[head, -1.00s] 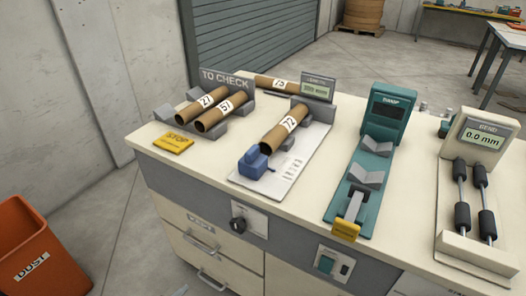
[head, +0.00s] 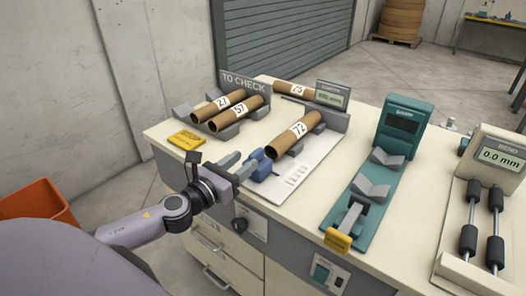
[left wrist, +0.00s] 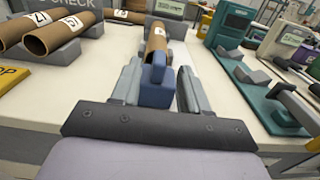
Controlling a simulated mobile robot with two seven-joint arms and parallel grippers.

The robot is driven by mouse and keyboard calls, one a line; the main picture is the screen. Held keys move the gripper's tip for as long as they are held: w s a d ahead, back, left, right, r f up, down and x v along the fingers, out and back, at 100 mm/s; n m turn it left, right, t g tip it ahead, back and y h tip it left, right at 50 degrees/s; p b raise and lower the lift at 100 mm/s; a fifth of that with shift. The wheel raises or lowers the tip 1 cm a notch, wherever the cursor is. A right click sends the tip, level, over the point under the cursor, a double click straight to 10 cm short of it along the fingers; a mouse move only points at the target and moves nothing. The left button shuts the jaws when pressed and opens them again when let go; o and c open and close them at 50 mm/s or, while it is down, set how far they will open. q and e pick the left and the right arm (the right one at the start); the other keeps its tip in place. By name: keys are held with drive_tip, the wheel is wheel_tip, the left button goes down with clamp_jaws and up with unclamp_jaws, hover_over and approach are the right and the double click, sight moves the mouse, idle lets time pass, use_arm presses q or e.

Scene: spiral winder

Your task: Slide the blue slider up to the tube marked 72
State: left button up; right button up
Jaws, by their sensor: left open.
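The blue slider (head: 262,165) sits at the near end of the pale length gauge plate (head: 305,172). The brown tube marked 72 (head: 299,133) lies on grey supports behind it, its near end a short way from the slider. My left gripper (head: 246,161) is open at the slider, coming from the front left. In the left wrist view the slider (left wrist: 157,82) stands between the two open fingers, with tube 72 (left wrist: 157,39) straight beyond it. I cannot tell whether a finger touches the slider. My right gripper is not in view.
Tubes 27 (head: 222,104) and 57 (head: 238,112) lie in the TO CHECK rack to the left. Tube 73 (head: 295,90) lies behind. A yellow STOP plate (head: 186,140) is at the front left. A teal gauge (head: 365,190) and the BEND device (head: 492,180) stand to the right.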

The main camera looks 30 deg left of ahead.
sight(250, 157)
use_arm(q)
drive_tip(key=shift+w+d+p, duration=0.15)
drive_tip(key=shift+w+p, duration=0.05)
drive_tip(key=shift+w, duration=1.35)
drive_tip(key=shift+w+d+p, duration=0.1)
drive_tip(key=shift+w+p, duration=0.1)
drive_tip(key=shift+w, duration=1.3)
